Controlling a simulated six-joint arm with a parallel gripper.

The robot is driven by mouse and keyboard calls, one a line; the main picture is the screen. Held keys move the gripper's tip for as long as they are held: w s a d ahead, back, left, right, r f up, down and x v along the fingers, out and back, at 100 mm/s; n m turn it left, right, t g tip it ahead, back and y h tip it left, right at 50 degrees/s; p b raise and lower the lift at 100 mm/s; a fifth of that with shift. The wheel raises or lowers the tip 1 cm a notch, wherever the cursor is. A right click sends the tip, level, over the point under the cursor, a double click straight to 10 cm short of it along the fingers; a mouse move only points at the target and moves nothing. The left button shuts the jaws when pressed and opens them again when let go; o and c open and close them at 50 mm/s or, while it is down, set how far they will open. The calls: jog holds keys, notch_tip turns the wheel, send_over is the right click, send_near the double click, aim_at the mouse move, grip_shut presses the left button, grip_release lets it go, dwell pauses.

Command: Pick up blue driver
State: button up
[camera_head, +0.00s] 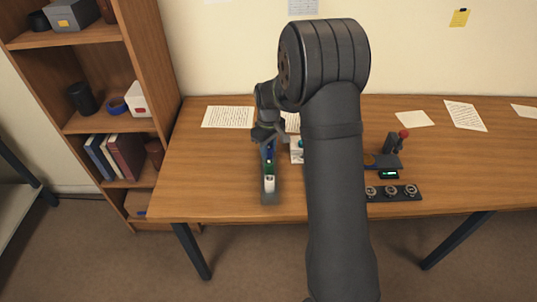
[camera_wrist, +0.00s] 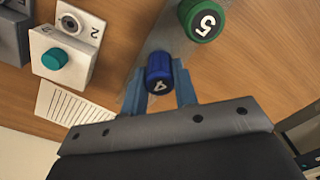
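The blue driver (camera_wrist: 160,73), marked 4, stands in a grey rack (camera_wrist: 158,40) in the wrist view. In the head view it shows as a small blue patch (camera_head: 270,153) just below my gripper (camera_head: 268,135). In the wrist view the two fingers of my gripper (camera_wrist: 160,88) lie on either side of the blue handle, very close to it. I cannot tell whether they touch or grip it. The driver's shaft is hidden.
A green driver (camera_wrist: 202,18), marked 5, stands beside the blue one. A white block with a teal knob (camera_wrist: 55,58) is to the left. A white-topped driver (camera_head: 269,182) stands nearer the table's front edge. My arm covers the middle of the table.

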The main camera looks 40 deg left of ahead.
jog(key=shift+r, duration=0.1)
notch_tip(320, 180, up, 4)
jog(key=shift+r, duration=0.1)
jog(key=w+d+r, duration=0.5)
jog(key=d+r, duration=0.1)
jog(key=d, duration=0.5)
jog(key=w+d+f, duration=0.6)
jog(key=d+f, duration=0.1)
jog(key=shift+w+d+f, duration=0.15)
jog(key=shift+w+f, duration=0.05)
jog(key=shift+w, duration=0.05)
dwell(2.4)
jog(key=shift+f, duration=0.75)
dwell(1.1)
